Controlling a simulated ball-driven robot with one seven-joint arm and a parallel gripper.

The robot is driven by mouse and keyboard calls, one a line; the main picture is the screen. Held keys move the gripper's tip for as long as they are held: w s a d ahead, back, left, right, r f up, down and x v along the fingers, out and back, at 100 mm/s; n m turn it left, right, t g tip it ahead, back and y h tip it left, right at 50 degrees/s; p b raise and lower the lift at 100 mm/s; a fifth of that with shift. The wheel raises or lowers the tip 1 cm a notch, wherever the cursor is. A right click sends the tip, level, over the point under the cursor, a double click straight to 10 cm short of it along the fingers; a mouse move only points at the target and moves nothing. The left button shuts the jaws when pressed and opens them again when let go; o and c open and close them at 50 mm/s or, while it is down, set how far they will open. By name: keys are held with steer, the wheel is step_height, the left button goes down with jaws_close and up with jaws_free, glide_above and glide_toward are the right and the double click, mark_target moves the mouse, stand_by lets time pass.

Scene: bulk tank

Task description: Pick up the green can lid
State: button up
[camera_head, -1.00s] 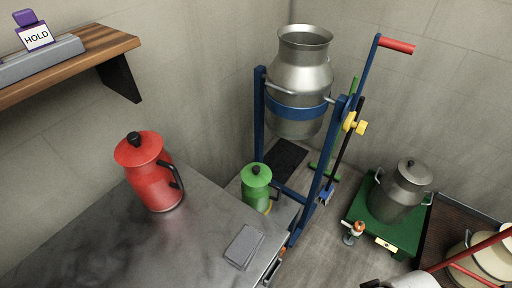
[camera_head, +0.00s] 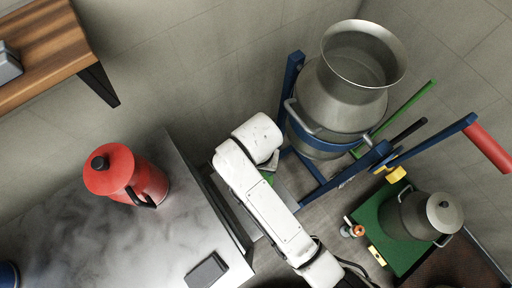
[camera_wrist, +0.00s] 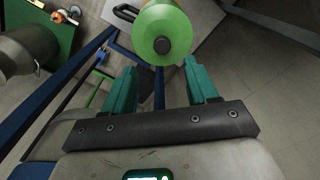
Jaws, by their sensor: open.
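The green can lid (camera_wrist: 178,28) is round with a black knob (camera_wrist: 162,45), at the top middle of the wrist view. It sits on the green can, whose black handle (camera_wrist: 126,12) sticks out to the left. My gripper (camera_wrist: 160,68) is open, its two teal fingers spread and empty. The lid shows just beyond the fingertips, roughly between them; I cannot tell the exact gap. In the head view my white arm covers nearly all of the green can (camera_head: 268,177), leaving a small green patch. My fingers are hidden there.
A red can (camera_head: 150,183) stands on the metal counter (camera_head: 90,235) beside a dark grey pad (camera_head: 206,270). A metal churn (camera_head: 345,95) hangs in a blue frame (camera_head: 290,80) close to my arm. A lidded pot (camera_head: 425,215) stands on a green platform (camera_head: 400,255).

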step_height(320, 180, down, 4)
steer(key=shift+w+d+f, duration=0.1)
steer(key=shift+a+f, duration=0.15)
steer(key=shift+f, duration=1.2)
steer(key=shift+a+f, duration=0.15)
steer(key=shift+f, duration=1.15)
jaws_close()
